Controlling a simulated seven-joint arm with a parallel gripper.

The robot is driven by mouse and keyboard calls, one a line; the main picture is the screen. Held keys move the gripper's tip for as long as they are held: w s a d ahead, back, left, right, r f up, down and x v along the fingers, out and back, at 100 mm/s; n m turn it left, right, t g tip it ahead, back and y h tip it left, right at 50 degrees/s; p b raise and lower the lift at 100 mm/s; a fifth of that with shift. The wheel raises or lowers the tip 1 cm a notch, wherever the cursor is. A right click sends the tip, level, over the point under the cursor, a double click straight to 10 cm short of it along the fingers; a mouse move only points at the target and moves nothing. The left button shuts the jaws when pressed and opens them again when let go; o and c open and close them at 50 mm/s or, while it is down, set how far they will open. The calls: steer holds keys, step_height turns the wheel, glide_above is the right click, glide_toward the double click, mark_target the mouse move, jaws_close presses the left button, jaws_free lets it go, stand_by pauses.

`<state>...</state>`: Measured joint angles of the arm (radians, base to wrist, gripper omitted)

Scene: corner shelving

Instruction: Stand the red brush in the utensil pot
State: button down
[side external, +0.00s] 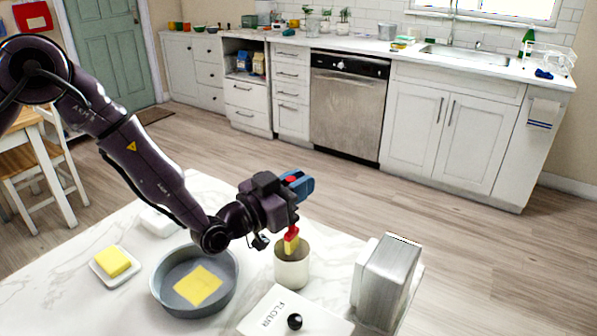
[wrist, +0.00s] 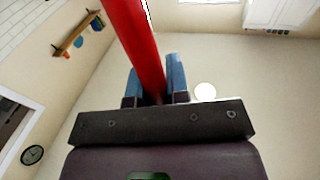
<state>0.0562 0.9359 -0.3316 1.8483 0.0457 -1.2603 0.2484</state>
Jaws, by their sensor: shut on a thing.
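The red brush (side external: 291,233) has a red handle and a yellow end that points down. Its yellow end overlaps the mouth of the beige utensil pot (side external: 291,270); I cannot tell whether it is inside the rim or just above it. The pot stands upright on the marble table. My gripper (side external: 299,184) is above the pot, its blue fingers shut on the brush. In the wrist view the red handle (wrist: 135,40) passes between the blue fingers (wrist: 158,82). Part of the brush is hidden behind my gripper in the side view.
A grey pan (side external: 160,290) with a yellow square inside is left of the pot. A white flour box lid (side external: 268,315) with a black knob is in front. A metal box (side external: 390,270) stands to the right. A yellow block (side external: 112,261) sits on a white dish at the left.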

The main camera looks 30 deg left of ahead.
steer(key=shift+f, duration=2.2)
steer(key=c, duration=1)
jaws_free()
steer(key=v, duration=1.3)
